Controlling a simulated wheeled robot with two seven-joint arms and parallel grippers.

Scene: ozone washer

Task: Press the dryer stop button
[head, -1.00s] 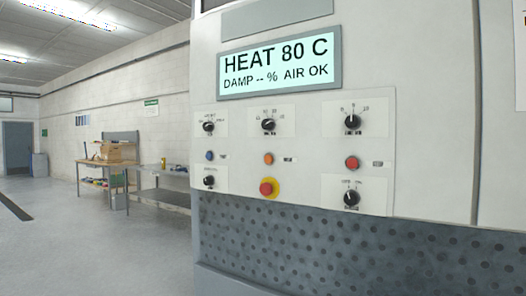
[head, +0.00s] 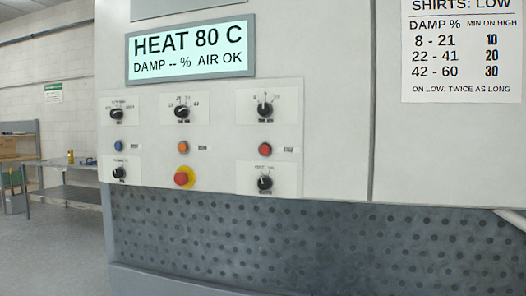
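The dryer's front panel (head: 330,120) fills most of the head view. A red round button (head: 265,149) sits on the right control plate, between two black knobs. An orange button (head: 183,146) and a blue button (head: 119,146) are to its left in the same row. A red mushroom button on a yellow disc (head: 184,178) sits below the orange one. The small labels beside the buttons are too small to read, so I cannot tell which is marked stop. Neither gripper is in view.
A display (head: 190,50) reads HEAT 80 C, DAMP -- %, AIR OK. A printed shirts chart (head: 461,50) hangs at upper right. A perforated grey panel (head: 300,245) lies below the controls. A workbench (head: 70,164) and open floor are at left.

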